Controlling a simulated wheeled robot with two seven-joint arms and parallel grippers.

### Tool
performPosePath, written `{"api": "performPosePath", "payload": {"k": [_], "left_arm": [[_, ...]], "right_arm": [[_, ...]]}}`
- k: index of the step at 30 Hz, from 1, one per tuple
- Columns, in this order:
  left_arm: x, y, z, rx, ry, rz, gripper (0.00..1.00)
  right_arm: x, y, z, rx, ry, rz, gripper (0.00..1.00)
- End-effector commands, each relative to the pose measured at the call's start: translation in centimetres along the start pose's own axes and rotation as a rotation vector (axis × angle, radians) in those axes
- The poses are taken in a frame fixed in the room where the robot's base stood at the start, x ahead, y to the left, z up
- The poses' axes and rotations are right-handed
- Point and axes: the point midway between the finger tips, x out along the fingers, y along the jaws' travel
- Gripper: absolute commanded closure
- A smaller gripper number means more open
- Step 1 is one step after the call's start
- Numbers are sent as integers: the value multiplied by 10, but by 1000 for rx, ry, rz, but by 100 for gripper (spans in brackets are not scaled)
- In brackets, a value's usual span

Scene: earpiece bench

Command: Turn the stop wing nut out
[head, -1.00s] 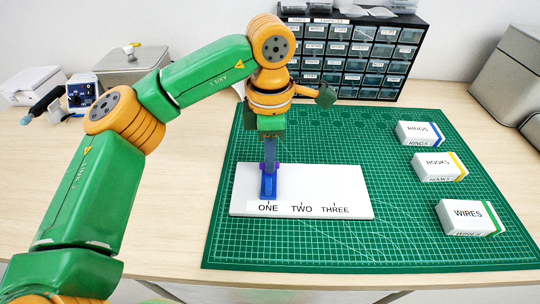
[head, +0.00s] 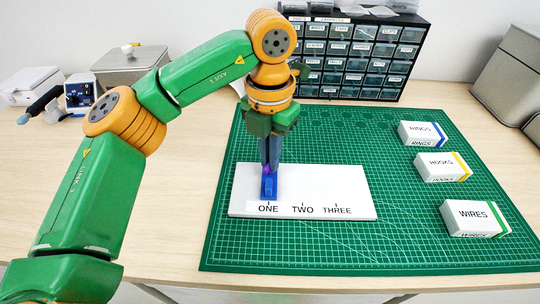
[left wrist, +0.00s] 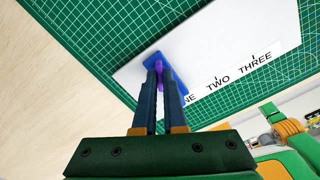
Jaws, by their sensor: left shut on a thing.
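The stop, a small blue slider (head: 269,190), sits on the white board (head: 345,188) above the label ONE; it also shows in the left wrist view (left wrist: 181,88). The purple wing nut (left wrist: 159,71) is on the stop. My left gripper (head: 270,168) points down over the stop, its dark fingers shut on the wing nut. The fingers hide part of the nut and the stop. The board also carries marks labelled TWO and THREE, with nothing standing at them. My right gripper is not in view.
The board lies on a green cutting mat (head: 300,245). Boxes marked RINGS (head: 420,133), HOOKS (head: 440,166) and WIRES (head: 470,217) stand at the right of the mat. A drawer cabinet (head: 355,60) stands behind. The mat between board and boxes is clear.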

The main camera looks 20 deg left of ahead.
Motion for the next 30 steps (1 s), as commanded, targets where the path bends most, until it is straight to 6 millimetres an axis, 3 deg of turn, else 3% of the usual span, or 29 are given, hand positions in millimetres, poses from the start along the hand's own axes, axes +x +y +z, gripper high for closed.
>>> {"api": "performPosePath", "payload": {"k": [15, 30], "left_arm": [[3, -1, -1, -400, 8, 2, 100], [2, -1, -1, -541, 8, 2, 100]], "right_arm": [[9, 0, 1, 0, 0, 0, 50], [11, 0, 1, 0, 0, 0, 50]]}}
